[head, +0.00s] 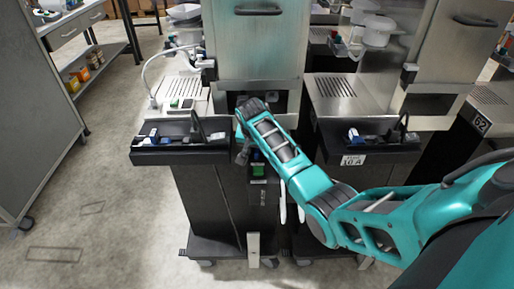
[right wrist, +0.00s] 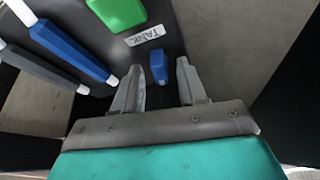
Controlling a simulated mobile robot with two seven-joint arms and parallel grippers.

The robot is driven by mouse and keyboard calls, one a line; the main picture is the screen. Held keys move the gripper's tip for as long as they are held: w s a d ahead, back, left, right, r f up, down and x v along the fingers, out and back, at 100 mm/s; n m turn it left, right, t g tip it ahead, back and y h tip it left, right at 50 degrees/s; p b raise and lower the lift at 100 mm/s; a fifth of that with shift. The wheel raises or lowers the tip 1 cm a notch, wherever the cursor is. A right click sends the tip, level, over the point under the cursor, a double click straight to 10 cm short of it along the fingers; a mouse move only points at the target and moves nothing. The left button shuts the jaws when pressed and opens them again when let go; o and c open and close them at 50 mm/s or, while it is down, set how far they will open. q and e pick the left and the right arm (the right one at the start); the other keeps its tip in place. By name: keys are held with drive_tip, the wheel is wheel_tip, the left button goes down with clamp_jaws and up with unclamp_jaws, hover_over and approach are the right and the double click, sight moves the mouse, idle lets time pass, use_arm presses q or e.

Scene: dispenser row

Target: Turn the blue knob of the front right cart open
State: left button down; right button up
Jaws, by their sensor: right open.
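The blue knob (right wrist: 158,67) shows in the right wrist view on a dark panel, just below a white label reading TANK. My right gripper (right wrist: 159,66) is open, with one finger on each side of the knob and a gap to both. I cannot tell how deep the knob sits between the fingers. In the head view my right gripper (head: 243,150) reaches down at the front of a dark cart (head: 205,200), and the knob is hidden there. My left gripper is not in view.
A green block (right wrist: 118,12) sits above the label, and a blue bar (right wrist: 70,45) and a grey bar lie left of the gripper. In the head view a black tray (head: 160,157) juts out left of my wrist, another (head: 385,155) right. The floor at left is clear.

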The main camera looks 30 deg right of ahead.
clamp_jaws()
idle(0.4)
drive_tip(key=shift+n+t+y, duration=0.3)
drive_tip(key=shift+n+t, duration=0.1)
drive_tip(key=shift+n, duration=1)
unclamp_jaws()
drive_tip(key=shift+r, duration=0.1)
drive_tip(key=v, duration=1.2)
drive_tip(key=shift+r, duration=0.4)
drive_tip(key=shift+s, duration=0.1)
